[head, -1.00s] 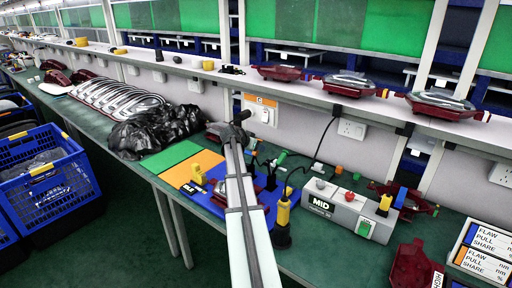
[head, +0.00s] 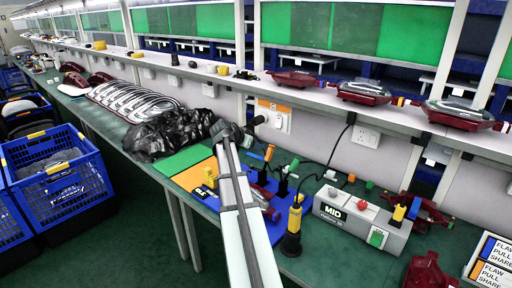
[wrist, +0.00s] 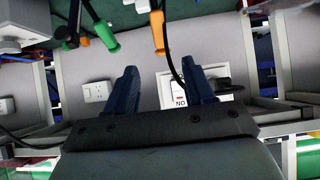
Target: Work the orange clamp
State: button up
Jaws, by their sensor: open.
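The orange clamp handle (head: 268,152) stands upright near the back of the blue mat, just right of my arm in the head view. In the wrist view, which looks upside down, an orange handle (wrist: 158,32) hangs at the top, beyond my fingertips. My gripper (head: 256,120) is above and left of the handle and points at the wall. In the wrist view my gripper (wrist: 162,72) has its two blue fingers wide apart with nothing between them. The clamp's base is partly hidden by my arm in the head view.
Green handles (wrist: 104,34) are near the orange one. A black-and-yellow tool (head: 292,225) stands at the mat's right edge. The grey MID box (head: 350,217) is farther right. Green and orange panels (head: 186,160) and black bags (head: 165,132) lie left. A wall socket is behind.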

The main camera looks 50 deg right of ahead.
dwell(0.3)
notch_tip(320, 180, up, 5)
jog(key=m+y, duration=0.2)
jog(key=y, duration=0.2)
send_over(269, 149)
jog(key=a, duration=0.1)
jog(key=shift+a+f+n+y, duration=1.05)
jog(key=shift+a+f, duration=0.25)
jog(key=shift+a, duration=0.3)
jog(key=x, duration=1.3)
jog(key=shift+s+f, duration=0.1)
grip_shut()
